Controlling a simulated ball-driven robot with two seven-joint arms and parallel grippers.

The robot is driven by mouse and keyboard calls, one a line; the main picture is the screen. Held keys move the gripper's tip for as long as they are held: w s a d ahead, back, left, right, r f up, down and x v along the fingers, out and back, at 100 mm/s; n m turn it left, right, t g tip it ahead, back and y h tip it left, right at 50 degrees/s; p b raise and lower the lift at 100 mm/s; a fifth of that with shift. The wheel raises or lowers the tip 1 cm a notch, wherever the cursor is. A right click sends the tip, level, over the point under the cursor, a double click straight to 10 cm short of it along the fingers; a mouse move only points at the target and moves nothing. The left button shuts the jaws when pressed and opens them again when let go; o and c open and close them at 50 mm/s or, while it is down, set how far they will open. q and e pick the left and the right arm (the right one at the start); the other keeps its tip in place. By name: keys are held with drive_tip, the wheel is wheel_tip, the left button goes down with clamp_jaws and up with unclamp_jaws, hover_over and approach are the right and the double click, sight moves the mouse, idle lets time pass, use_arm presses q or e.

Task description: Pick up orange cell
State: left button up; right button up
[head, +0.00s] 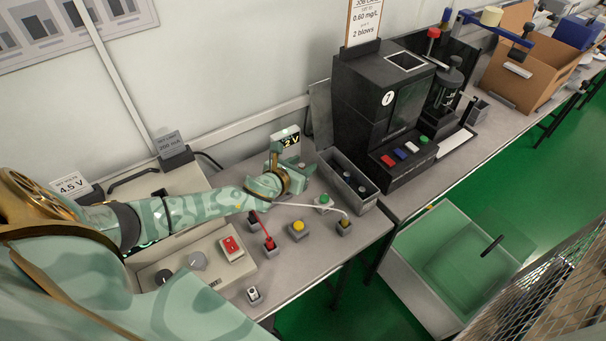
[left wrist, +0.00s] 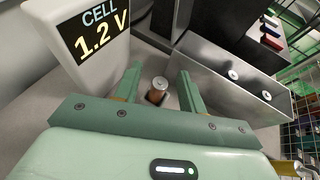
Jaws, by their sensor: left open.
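The orange cell (left wrist: 158,92) stands upright in the left wrist view, with a pale metal top and an orange-brown side. It sits between the two fingers of my left gripper (left wrist: 161,88), which is open around it, with a gap visible on each side. In the head view my left gripper (head: 290,165) is over the bench beside the cell display, and the orange cell is mostly hidden by it there. My right gripper is in neither view.
The cell display (left wrist: 90,35) reads 1.2 V, close on the left. A metal bin (left wrist: 215,75) holding upright cells stands close on the right. In the head view a black tester (head: 365,100) stands beyond the bin, and leads and buttons such as the yellow button (head: 298,226) lie nearer.

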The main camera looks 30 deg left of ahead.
use_arm(q)
drive_tip(key=shift+w, duration=0.2)
drive_tip(key=shift+s, duration=0.1)
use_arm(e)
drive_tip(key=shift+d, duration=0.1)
use_arm(q)
clamp_jaws()
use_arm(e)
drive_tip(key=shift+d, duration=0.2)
use_arm(q)
drive_tip(key=shift+r, duration=0.15)
